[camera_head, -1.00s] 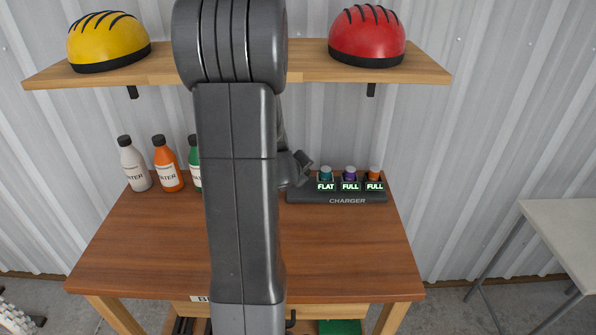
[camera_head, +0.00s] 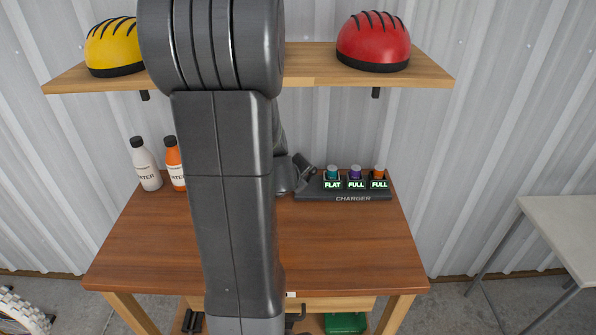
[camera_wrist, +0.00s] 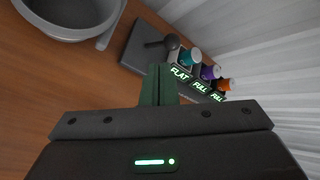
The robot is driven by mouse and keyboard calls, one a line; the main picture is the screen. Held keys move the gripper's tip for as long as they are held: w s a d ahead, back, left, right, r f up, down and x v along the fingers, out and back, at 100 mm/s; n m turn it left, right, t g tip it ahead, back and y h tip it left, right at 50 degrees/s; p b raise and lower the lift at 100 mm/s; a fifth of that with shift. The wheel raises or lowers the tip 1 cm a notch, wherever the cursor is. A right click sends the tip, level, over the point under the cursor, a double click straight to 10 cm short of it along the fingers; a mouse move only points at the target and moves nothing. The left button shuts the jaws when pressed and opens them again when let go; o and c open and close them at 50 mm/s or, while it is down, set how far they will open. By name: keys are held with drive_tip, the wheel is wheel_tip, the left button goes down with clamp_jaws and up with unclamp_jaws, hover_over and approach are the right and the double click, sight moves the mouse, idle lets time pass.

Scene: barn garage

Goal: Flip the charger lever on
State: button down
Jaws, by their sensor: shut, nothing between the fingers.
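The charger (camera_head: 347,195) is a dark, low block at the back right of the wooden workbench, also visible in the wrist view (camera_wrist: 138,45). It holds a teal battery (camera_head: 332,172) above a lit FLAT label, and a purple battery (camera_head: 355,172) and an orange battery (camera_head: 379,171), each above FULL. In the wrist view a dark lever (camera_wrist: 172,43) with a rounded end sits beside the teal battery; its on or off position is unclear. My gripper (camera_wrist: 158,84) is shut and empty, its green fingers pointing at the charger near the lever. Contact cannot be told.
A grey round vessel (camera_wrist: 72,14) lies left of the charger in the wrist view. White (camera_head: 147,166) and orange (camera_head: 173,162) bottles stand at the bench's back left. A shelf (camera_head: 310,65) above holds yellow and red helmets. The bench's front right is clear.

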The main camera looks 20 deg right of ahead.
drive_tip(key=p+v, duration=0.1)
drive_tip(key=v, duration=0.4)
drive_tip(key=shift+s+a, duration=0.1)
idle(0.3)
